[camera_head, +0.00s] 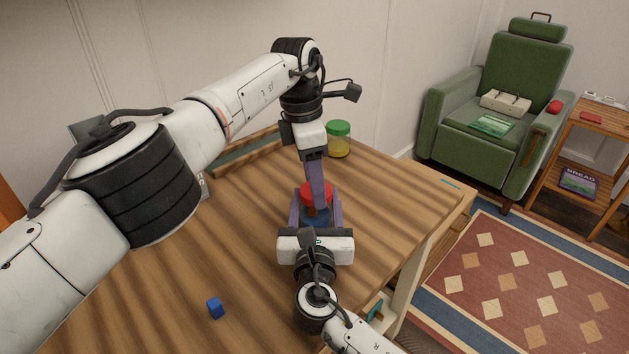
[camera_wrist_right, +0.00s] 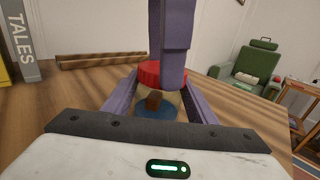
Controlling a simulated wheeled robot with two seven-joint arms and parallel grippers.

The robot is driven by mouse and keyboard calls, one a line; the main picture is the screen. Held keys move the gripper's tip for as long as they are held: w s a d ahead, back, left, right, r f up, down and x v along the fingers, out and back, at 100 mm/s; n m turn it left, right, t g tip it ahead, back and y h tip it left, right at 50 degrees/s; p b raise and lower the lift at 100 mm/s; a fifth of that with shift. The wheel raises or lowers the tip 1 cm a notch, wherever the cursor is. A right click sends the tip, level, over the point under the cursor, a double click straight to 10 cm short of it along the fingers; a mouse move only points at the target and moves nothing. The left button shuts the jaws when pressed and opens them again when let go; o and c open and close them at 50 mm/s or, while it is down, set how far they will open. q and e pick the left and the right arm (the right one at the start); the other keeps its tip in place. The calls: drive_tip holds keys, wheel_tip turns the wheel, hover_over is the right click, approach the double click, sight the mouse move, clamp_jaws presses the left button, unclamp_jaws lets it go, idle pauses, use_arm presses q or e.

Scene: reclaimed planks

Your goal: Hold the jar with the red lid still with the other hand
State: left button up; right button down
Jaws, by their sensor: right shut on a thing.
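The jar with the red lid (camera_head: 306,190) stands upright on the wooden table, partly hidden by both grippers. In the right wrist view its red lid (camera_wrist_right: 147,70) sits above a pale body with a brown patch and a blue lower part. My right gripper (camera_head: 315,212) reaches in from the front and is shut on the jar, one purple finger on each side. My left gripper (camera_head: 320,198) points down from above, its purple fingers at the lid. They are seen edge-on, so their gap and any grip on the lid cannot be told.
A jar with a green lid (camera_head: 339,139) stands behind on the table (camera_head: 390,195). A small blue cube (camera_head: 215,307) lies at the front left. A wooden strip (camera_wrist_right: 95,61) lies at the back. A green armchair (camera_head: 520,85) stands beyond the table. The table's right side is clear.

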use_arm(q)
drive_tip(key=o, duration=0.8)
drive_tip(key=r, duration=0.5)
drive_tip(key=a+r, duration=0.1)
drive_tip(key=r, duration=0.1)
drive_tip(key=shift+s+r, duration=0.15)
drive_tip(key=shift+r, duration=0.1)
use_arm(e)
drive_tip(key=c, duration=0.7)
unclamp_jaws()
drive_tip(key=shift+o, duration=0.2)
use_arm(q)
drive_tip(key=shift+r+p, duration=0.65)
use_arm(e)
drive_tip(key=s, duration=1)
drive_tip(key=shift+s, duration=0.15)
